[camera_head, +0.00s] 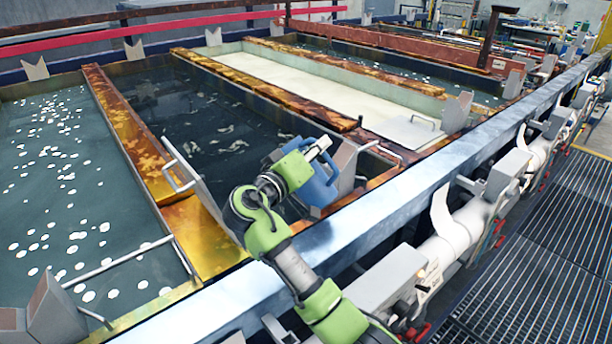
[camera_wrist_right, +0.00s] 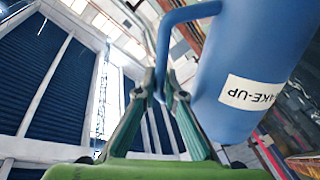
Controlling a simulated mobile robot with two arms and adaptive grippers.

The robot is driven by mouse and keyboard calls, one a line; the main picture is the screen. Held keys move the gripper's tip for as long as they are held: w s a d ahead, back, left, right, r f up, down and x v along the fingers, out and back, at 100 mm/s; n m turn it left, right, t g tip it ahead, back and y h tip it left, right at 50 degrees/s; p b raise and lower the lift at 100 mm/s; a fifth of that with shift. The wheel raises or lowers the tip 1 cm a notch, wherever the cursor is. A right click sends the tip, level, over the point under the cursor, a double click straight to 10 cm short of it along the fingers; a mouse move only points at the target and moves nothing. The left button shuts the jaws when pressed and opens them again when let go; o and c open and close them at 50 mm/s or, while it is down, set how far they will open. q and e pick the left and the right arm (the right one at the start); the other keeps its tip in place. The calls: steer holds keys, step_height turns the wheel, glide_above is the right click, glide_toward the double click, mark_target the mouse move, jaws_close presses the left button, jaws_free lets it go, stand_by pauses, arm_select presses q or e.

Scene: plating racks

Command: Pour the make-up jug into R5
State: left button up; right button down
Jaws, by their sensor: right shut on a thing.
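My right gripper (camera_head: 318,150) is shut on the handle of the blue make-up jug (camera_head: 317,188). In the right wrist view the jug (camera_wrist_right: 250,60) fills the upper right, with its MAKE-UP label upside down and its handle between the fingers (camera_wrist_right: 165,95). In the head view the jug hangs over the near end of the dark-liquid tank (camera_head: 215,125), close to the front rail. It looks tilted, but its mouth and any liquid stream are not clear. No R5 mark is readable, so I cannot tell which tank is R5. My left gripper is not in view.
A tank with white floating discs (camera_head: 60,190) lies at left, a pale-liquid tank (camera_head: 320,90) at right. Rusty dividers (camera_head: 140,140) separate them. A metal rail (camera_head: 400,185) runs along the front, with pipes (camera_head: 460,225) outside it. A grating walkway (camera_head: 545,250) lies at right.

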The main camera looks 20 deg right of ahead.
steer(key=shift+r, duration=0.2)
stand_by(0.3)
steer(key=shift+w+a+r+n+p, duration=0.1)
steer(key=shift+w+a+n+p, duration=0.25)
steer(key=shift+n+p, duration=0.35)
steer(key=shift+w+n, duration=0.15)
steer(key=shift+n, duration=0.15)
stand_by(0.8)
steer(key=shift+w+a+n, duration=0.15)
steer(key=shift+n, duration=0.15)
steer(key=shift+w+a+f+n+p, duration=0.35)
steer(key=shift+n+p, duration=0.15)
steer(key=shift+n, duration=0.1)
